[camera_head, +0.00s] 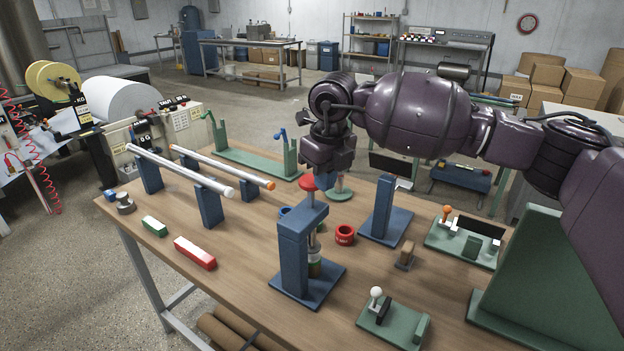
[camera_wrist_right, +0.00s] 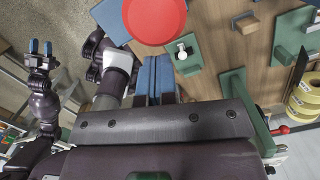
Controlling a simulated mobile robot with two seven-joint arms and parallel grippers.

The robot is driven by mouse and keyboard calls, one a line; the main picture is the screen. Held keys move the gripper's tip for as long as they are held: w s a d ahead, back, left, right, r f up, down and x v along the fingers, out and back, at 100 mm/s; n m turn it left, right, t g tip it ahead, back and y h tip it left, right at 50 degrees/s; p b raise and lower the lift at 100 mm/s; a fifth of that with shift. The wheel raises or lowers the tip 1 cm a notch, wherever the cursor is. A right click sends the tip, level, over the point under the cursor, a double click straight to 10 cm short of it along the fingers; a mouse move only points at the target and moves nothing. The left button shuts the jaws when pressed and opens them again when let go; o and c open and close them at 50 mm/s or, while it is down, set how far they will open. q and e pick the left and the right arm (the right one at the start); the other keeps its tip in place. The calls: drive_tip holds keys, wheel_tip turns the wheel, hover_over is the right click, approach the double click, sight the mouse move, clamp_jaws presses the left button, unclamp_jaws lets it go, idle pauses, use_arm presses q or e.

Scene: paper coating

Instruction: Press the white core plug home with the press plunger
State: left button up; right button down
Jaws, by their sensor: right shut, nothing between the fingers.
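The blue press (camera_head: 292,255) stands upright on the table with its red plunger knob (camera_head: 307,183) on top. A core with grey and brown-green parts (camera_head: 315,262) sits under the plunger. I cannot make out the white core plug; the press hides much of that spot. My right gripper (camera_head: 322,172) is shut and empty, close above the red knob; contact cannot be told. In the right wrist view its blue fingers (camera_wrist_right: 156,76) are together, and the red knob (camera_wrist_right: 155,18) fills the top middle. My left gripper (camera_wrist_right: 41,47) shows there at far left, fingers slightly apart and empty.
A white tube (camera_head: 180,172) and an orange-ended tube (camera_head: 225,168) rest on blue stands at left. A red ring (camera_head: 345,234) and a blue post (camera_head: 383,212) stand right of the press. Green clamp fixtures (camera_head: 395,323) lie nearer the right edge.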

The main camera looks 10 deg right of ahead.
wheel_tip(320, 180, up, 8)
drive_tip(key=shift+s+a+r, duration=0.15)
drive_tip(key=shift+a+r, duration=0.1)
idle(0.7)
